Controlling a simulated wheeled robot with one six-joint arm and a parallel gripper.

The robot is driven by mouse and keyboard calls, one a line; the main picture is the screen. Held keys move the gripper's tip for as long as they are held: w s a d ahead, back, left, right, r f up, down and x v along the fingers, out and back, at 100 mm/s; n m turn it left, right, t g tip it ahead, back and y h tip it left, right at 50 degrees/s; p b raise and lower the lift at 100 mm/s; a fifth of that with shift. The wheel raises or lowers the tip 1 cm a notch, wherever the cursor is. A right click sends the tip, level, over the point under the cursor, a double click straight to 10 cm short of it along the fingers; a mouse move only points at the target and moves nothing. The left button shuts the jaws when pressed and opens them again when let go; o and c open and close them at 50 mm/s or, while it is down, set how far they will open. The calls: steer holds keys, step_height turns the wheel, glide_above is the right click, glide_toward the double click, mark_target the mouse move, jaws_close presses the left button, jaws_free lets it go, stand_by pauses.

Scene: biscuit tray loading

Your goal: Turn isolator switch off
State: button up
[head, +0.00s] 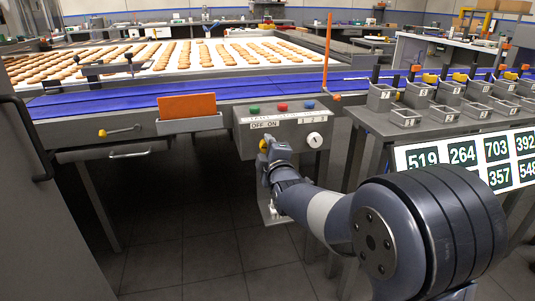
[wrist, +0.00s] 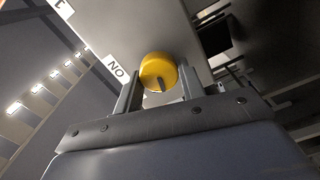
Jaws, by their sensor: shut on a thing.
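The isolator switch is a round yellow knob (head: 263,145) at the lower left of a grey control box (head: 241,139), just under a white "OFF ON" label (head: 264,125). In the wrist view the knob (wrist: 157,67) sits between my two fingers, with a dark mark on its near edge and the "ON" label (wrist: 116,68) close by on the left. My gripper (wrist: 159,85) is shut on the knob, one finger on each side. In the head view my gripper (head: 268,151) hides part of the knob, and its exact angle is hard to tell there.
Green, red and blue buttons (head: 282,106) top the box, and a round white dial (head: 314,140) is at its right. An orange card (head: 187,106) stands in a holder to the left. A bench with small metal bins (head: 405,117) is at right. Biscuits lie on the conveyor behind.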

steer(key=shift+n+b, duration=0.35)
steer(key=shift+n, duration=1.15)
steer(key=o, duration=1)
steer(key=shift+s, duration=0.1)
steer(key=p+v, duration=0.1)
steer(key=v, duration=0.9)
steer(key=shift+s+d+f+p, duration=0.1)
steer(key=shift+s+p, duration=0.2)
